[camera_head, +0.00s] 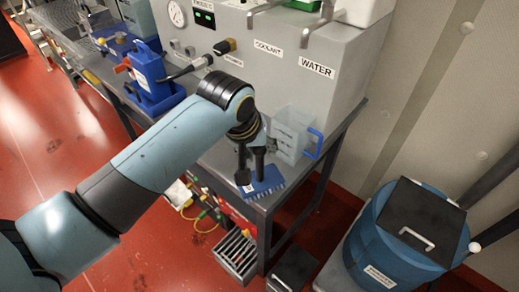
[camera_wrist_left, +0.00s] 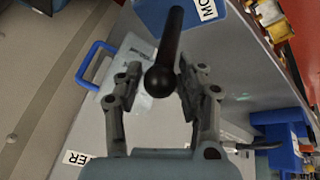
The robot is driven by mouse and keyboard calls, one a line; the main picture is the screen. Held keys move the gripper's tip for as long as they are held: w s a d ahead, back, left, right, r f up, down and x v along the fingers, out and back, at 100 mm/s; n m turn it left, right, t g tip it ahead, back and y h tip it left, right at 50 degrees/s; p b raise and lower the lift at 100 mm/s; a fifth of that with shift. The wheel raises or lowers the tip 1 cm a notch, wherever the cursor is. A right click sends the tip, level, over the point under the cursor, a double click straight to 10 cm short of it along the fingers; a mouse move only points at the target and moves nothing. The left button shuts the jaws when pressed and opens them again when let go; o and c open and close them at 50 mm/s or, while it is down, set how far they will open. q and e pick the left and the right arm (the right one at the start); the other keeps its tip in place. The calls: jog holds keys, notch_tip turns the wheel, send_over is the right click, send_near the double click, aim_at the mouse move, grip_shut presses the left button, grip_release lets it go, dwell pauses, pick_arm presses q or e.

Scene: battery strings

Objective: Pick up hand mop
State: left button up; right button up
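The hand mop has a blue head with pale bristles and a white label; its head (camera_head: 268,183) lies at the front corner of the grey bench. In the left wrist view its black handle (camera_wrist_left: 167,50) points up toward the camera, ending in a round knob. My left gripper (camera_head: 250,171) is above the mop head. In the left wrist view the gripper (camera_wrist_left: 162,92) is open, with one finger on each side of the handle and gaps visible between them. My right gripper is not in view.
A clear jug with a blue handle (camera_head: 293,134) stands close beside the mop. Behind are the grey coolant and water machine (camera_head: 290,70) and a blue container (camera_head: 152,78). A blue barrel with a black lid (camera_head: 390,240) stands on the right.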

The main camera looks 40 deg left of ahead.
pick_arm(q)
grip_shut()
